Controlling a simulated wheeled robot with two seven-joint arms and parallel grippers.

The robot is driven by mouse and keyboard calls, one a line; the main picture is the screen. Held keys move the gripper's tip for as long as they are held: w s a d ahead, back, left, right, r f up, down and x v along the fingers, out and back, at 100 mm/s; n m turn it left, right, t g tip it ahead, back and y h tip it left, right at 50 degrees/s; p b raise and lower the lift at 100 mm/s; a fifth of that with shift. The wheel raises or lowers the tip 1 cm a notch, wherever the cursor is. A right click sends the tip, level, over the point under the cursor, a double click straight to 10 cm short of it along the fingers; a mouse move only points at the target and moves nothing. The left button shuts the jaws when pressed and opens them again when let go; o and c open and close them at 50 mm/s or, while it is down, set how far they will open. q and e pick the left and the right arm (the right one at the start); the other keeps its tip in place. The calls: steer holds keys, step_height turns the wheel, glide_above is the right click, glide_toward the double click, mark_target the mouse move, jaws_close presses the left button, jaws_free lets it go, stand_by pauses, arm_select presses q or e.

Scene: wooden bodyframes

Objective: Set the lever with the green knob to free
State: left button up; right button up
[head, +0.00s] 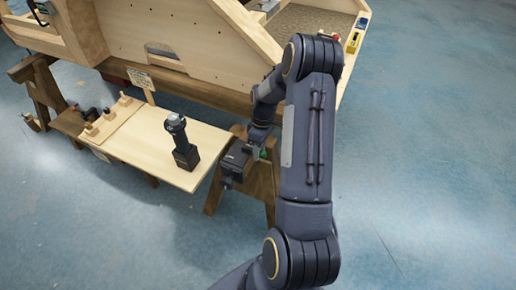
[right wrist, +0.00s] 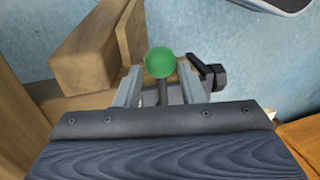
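The lever's green knob (right wrist: 161,62) shows in the right wrist view on a short dark stem. My right gripper (right wrist: 160,88) is open, with one finger on each side of the stem and knob; gaps show between them. In the head view, my right gripper (head: 254,150) is beside a dark box-shaped mount (head: 236,162) at the trestle, and a bit of the green knob (head: 263,154) shows near it. The rest of the lever is hidden behind my gripper and arm. Any free marking cannot be read. My left gripper is not in view.
A black upright tool (head: 182,142) stands on the wooden side board (head: 150,150), left of my right gripper. The wooden bodyframe (head: 180,40) is behind. A trestle leg (head: 215,195) stands below the mount. The blue floor at right is clear.

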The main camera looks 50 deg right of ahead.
steer(key=shift+w+r, duration=0.15)
steer(key=shift+w, duration=0.05)
step_height(320, 180, up, 7)
steer(key=d+p, duration=0.1)
steer(key=shift+w+d+r, duration=0.2)
stand_by(0.5)
